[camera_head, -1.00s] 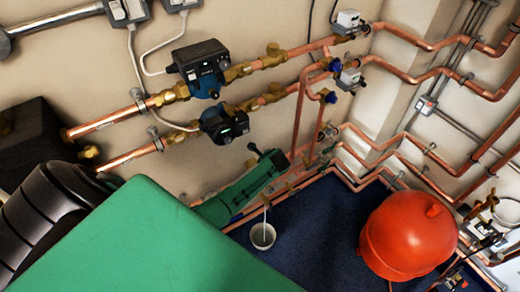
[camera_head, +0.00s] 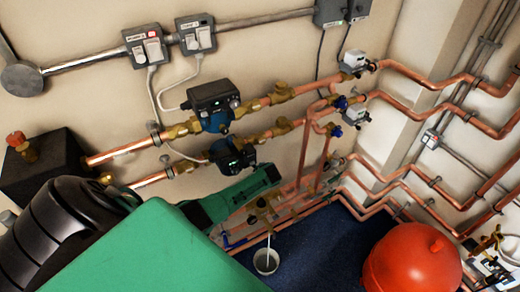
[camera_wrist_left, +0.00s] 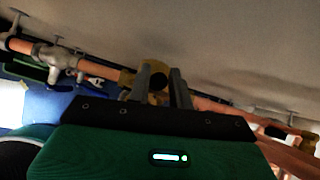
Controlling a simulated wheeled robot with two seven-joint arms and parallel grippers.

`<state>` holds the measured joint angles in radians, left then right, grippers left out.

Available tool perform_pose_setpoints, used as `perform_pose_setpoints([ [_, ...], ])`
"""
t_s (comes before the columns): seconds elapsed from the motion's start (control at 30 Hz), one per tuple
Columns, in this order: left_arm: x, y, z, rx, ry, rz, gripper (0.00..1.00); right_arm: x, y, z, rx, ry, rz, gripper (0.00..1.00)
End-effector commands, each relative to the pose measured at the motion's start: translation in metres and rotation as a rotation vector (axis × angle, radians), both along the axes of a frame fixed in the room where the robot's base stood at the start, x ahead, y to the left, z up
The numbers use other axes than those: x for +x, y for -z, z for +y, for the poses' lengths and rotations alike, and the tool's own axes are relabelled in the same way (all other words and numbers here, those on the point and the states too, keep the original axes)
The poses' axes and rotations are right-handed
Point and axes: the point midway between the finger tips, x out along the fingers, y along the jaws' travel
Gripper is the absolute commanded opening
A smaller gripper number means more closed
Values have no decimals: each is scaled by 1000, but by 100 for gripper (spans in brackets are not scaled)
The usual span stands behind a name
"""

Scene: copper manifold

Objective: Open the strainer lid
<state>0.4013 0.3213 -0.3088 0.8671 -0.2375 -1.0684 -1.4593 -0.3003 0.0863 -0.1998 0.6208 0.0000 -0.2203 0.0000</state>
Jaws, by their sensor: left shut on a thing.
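My left arm comes in from the left, and its green and black gripper (camera_head: 271,172) reaches the copper pipes low on the wall. In the left wrist view two grey fingers of the gripper (camera_wrist_left: 159,76) stand either side of a round brass piece, seemingly the strainer lid (camera_wrist_left: 157,92), and are shut on it. In the head view the fingers and lid are too small or hidden to make out. Brass fittings (camera_head: 262,207) show just below the gripper; I cannot tell which is the strainer body. My right gripper is not in view.
A small pale bucket (camera_head: 266,261) stands on the dark blue floor (camera_head: 318,245) below. A red round vessel (camera_head: 410,262) stands at the right. Two pumps (camera_head: 213,104) sit on copper pipes above the gripper. Pipes run close along the wall.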

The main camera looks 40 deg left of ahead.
Motion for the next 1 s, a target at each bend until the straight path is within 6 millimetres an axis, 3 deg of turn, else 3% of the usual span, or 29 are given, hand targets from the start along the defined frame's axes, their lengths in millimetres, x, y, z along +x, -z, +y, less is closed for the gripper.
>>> perform_pose_setpoints([
  [0.3, 6, -4, 13, 3, 3, -13, 0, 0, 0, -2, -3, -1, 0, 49],
  [0.63, 7, -5, 12, 2, 4, -14, 0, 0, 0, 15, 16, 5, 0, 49],
  [0.67, 7, -5, 12, 2, 4, -14, 26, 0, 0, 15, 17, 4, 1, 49],
  [0.73, 6, -4, 12, 2, 4, -12, 40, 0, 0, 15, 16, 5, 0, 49],
  [1.0, 4, -1, 11, 0, 3, -6, 41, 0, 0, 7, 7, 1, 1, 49],
])
